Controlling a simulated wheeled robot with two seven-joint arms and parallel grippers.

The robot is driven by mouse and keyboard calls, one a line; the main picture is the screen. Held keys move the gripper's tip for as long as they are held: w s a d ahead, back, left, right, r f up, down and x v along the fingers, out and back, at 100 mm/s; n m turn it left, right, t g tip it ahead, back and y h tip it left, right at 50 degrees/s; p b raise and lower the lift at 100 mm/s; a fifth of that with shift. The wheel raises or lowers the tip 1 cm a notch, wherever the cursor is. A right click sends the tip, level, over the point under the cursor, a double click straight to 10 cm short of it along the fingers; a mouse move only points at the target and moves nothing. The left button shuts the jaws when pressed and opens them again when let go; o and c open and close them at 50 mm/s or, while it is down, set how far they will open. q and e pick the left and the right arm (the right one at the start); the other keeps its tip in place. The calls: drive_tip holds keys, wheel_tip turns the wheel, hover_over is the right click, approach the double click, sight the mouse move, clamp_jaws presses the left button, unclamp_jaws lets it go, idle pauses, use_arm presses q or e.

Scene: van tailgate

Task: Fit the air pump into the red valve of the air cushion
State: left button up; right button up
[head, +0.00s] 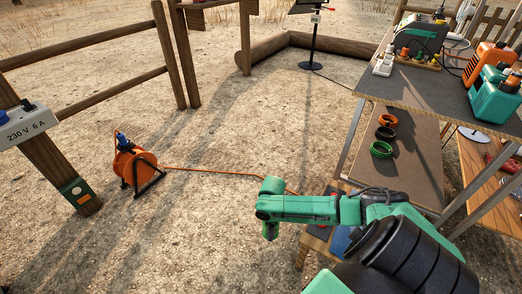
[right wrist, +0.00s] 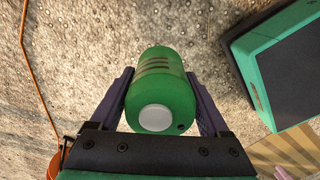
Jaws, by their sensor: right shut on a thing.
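My right gripper (right wrist: 160,78) shows in the right wrist view, shut on a green cylinder with dark slots and a white round end, which looks like the air pump (right wrist: 163,82). One finger presses on each side of it, and bare ground lies behind. In the head view a green arm reaches left from the lower right and bends downward at its end; I cannot make out the fingers or the pump there. I cannot make out the air cushion or its red valve in either view. My left gripper is not in view.
A workbench (head: 410,85) on the right carries chargers, an orange unit (head: 484,62) and a green unit (head: 496,96). Rings, one a green ring (head: 381,149), lie on its lower shelf. An orange cable reel (head: 133,165) stands left. The middle ground is open.

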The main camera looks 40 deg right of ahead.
drive_tip(key=s+d, duration=0.3)
drive_tip(key=d, duration=0.3)
drive_tip(key=s+d, duration=0.3)
drive_tip(key=d, duration=0.4)
drive_tip(key=s+d+p, duration=0.1)
drive_tip(key=s+d, duration=0.2)
drive_tip(key=d, duration=0.4)
drive_tip(key=shift+s+f, duration=0.1)
drive_tip(key=shift+s+d, duration=0.15)
drive_tip(key=shift+d, duration=0.25)
